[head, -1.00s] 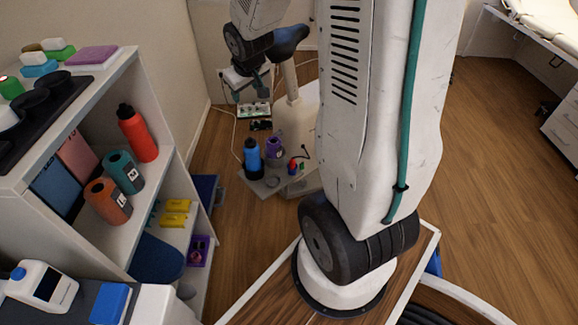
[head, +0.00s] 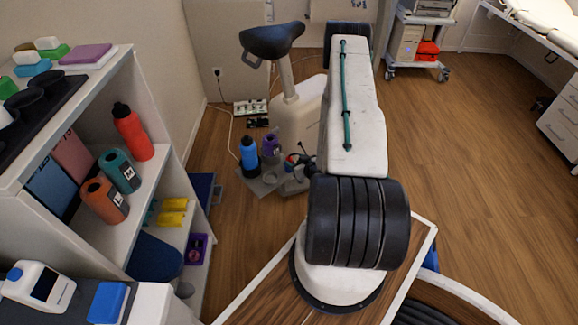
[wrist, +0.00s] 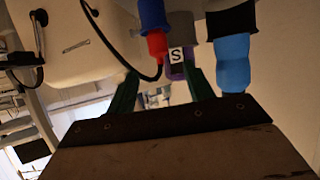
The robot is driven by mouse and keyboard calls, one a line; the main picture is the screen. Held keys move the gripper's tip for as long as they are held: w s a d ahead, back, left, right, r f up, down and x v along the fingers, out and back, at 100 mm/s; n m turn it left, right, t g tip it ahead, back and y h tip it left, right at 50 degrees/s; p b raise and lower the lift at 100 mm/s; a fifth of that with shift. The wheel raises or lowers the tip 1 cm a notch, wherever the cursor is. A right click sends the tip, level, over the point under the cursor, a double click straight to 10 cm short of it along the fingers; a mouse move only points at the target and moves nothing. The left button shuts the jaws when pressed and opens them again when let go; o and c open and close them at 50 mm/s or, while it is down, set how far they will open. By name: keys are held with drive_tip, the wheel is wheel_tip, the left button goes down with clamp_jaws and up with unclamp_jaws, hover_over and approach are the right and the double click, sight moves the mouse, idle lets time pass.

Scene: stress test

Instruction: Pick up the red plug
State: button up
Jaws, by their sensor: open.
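The red plug (wrist: 157,46) shows at the top centre of the wrist view, against a blue part (wrist: 153,15), with a black cable looping beside it. In the head view, the red plug (head: 291,158) is a small red spot by the grey platform on the floor, partly covered by my arm's end. My gripper (wrist: 161,72) is open, its two green fingers apart. The plug appears beyond the fingertips, between their lines, and nothing is held. The gap in depth is hard to judge.
A purple container (head: 270,148) marked S and a blue bottle (head: 249,157) stand close beside the plug. An exercise bike (head: 297,113) stands behind. A shelf (head: 160,190) with bottles is on the left. Open wooden floor lies to the right.

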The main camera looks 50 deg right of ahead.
sight(291, 161)
drive_tip(key=x, duration=0.2)
drive_tip(key=f+x, duration=0.1)
drive_tip(key=x, duration=0.4)
drive_tip(key=shift+s+a+f, duration=0.1)
drive_tip(key=shift+s+f, duration=0.15)
drive_tip(key=c, duration=1.1)
